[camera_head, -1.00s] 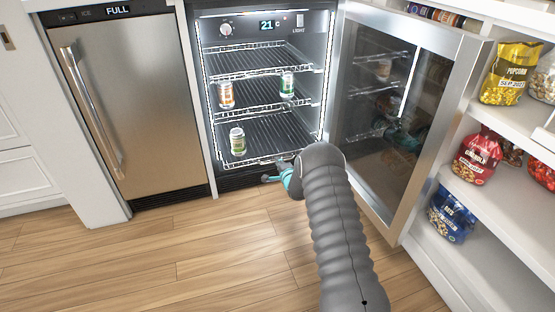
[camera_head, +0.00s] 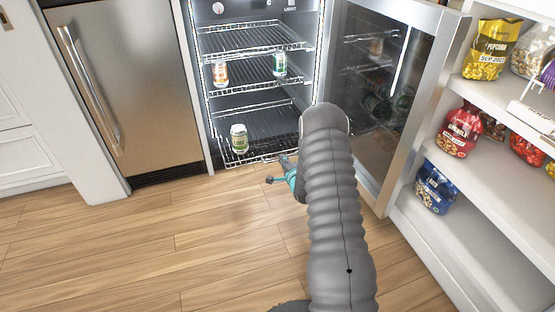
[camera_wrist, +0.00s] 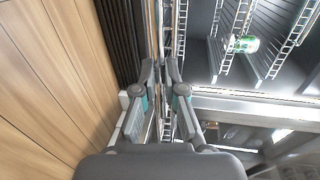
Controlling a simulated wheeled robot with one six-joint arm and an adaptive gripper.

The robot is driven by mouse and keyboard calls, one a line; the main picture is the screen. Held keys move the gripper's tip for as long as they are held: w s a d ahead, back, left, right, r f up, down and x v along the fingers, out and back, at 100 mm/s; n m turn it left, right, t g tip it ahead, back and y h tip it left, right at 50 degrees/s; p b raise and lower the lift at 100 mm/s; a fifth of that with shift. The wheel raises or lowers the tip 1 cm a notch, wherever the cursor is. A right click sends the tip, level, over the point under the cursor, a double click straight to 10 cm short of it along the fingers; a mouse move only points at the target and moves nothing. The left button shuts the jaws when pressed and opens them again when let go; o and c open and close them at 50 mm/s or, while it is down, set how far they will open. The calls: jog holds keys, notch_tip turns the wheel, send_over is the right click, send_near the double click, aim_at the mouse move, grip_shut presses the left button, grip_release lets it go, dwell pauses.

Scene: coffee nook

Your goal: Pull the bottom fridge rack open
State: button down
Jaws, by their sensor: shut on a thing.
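The bottom rack (camera_head: 262,152) of the open fridge is a dark wire shelf. It sticks out forward of the racks above it. My arm hides the rack's right front corner in the head view.
The fridge door (camera_head: 392,100) stands wide open on the right. The middle rack (camera_head: 250,72) holds an orange can (camera_head: 220,73) and another green can (camera_head: 279,65). Open shelves (camera_head: 480,170) with snack bags stand at the right. The wooden floor (camera_head: 150,240) in front is clear.

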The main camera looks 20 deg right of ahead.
jog(key=c, duration=1.3)
grip_release()
jog(key=shift+o, duration=0.2)
jog(key=shift+s, duration=0.1)
jog(key=s+r, duration=0.2)
jog(key=s, duration=0.9)
jog(key=shift+s+r, duration=0.2)
jog(key=shift+s, duration=0.15)
jog(key=shift+a, duration=0.1)
